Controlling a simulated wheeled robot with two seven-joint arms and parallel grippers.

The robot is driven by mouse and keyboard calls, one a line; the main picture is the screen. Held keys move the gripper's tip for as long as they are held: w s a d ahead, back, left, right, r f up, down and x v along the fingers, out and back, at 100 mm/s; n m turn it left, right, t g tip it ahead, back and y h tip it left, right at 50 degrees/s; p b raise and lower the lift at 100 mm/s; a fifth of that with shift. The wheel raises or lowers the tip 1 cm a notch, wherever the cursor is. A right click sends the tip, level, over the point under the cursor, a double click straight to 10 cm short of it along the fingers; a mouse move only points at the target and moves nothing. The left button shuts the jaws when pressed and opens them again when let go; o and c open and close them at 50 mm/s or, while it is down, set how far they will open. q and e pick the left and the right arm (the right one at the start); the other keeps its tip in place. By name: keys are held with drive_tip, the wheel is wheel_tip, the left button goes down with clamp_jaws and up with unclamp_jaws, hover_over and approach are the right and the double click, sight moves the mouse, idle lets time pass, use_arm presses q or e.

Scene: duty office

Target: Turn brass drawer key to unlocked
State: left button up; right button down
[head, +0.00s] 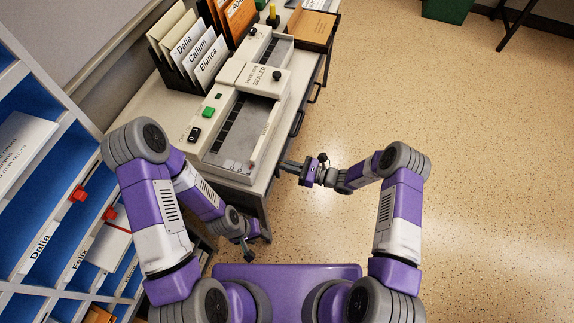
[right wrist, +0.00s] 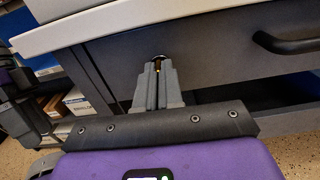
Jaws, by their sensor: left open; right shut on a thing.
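The brass drawer key (right wrist: 157,66) shows as a small brass glint between my right fingertips, at the lock in the dark grey drawer front (right wrist: 215,65). My right gripper (right wrist: 157,72) is shut on the key, its fingers pointing at the drawer front just under the pale desk top. The fingers hide most of the key, and I cannot tell which way it is turned. In the head view my right gripper (head: 286,163) is at the desk's right side. My left gripper (head: 248,256) is open, low beside the near end of the desk, away from the key.
A black drawer handle (right wrist: 290,44) sticks out right of the lock. The desk (head: 241,184) carries an envelope sealer (head: 228,146) and a file rack (head: 190,62). Blue pigeonholes (head: 50,205) stand at the left.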

drive_tip(key=m+b, duration=0.2)
drive_tip(key=m, duration=1.5)
drive_tip(key=shift+w+f, duration=0.1)
drive_tip(key=shift+w, duration=0.05)
drive_tip(key=shift+a+m, duration=0.1)
drive_tip(key=shift+m, duration=0.3)
drive_tip(key=c, duration=1.3)
unclamp_jaws()
